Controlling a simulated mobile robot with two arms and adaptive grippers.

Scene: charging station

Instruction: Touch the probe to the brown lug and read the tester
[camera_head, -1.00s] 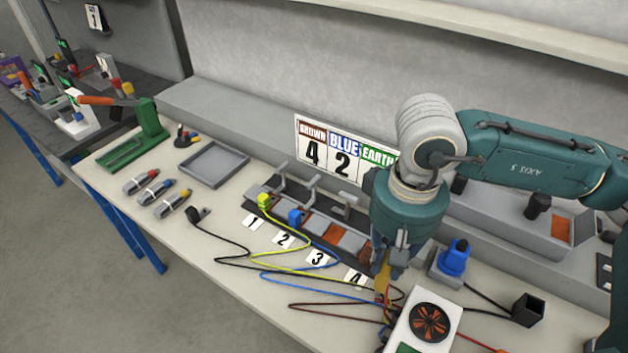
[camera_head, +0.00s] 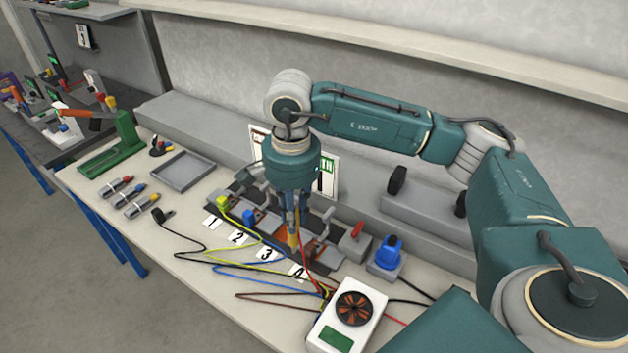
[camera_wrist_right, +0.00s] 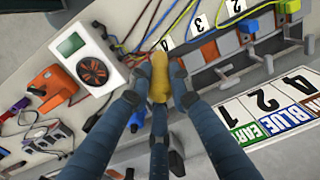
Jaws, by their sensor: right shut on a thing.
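My right gripper (camera_head: 293,226) is shut on the yellow probe (camera_head: 294,241), which points down at the terminal row behind the number 3 and 4 cards. The probe also shows between the fingers in the right wrist view (camera_wrist_right: 158,80). Its tip is hard to see, so I cannot tell whether it touches anything. The brown lug cannot be made out; a brown wire (camera_head: 262,297) lies on the bench. The white tester (camera_head: 372,313) has a round orange-and-black dial and a green screen (camera_head: 336,340). No reading is legible. My left gripper is out of view.
A yellow lug (camera_head: 223,202) and a blue lug (camera_head: 249,216) sit in the row at cards 1 and 2. A placard (camera_wrist_right: 275,115) pairs brown with 4. Loose wires cross the bench front. A blue-topped box (camera_head: 388,254) stands right of the row; a grey tray (camera_head: 183,169) is left.

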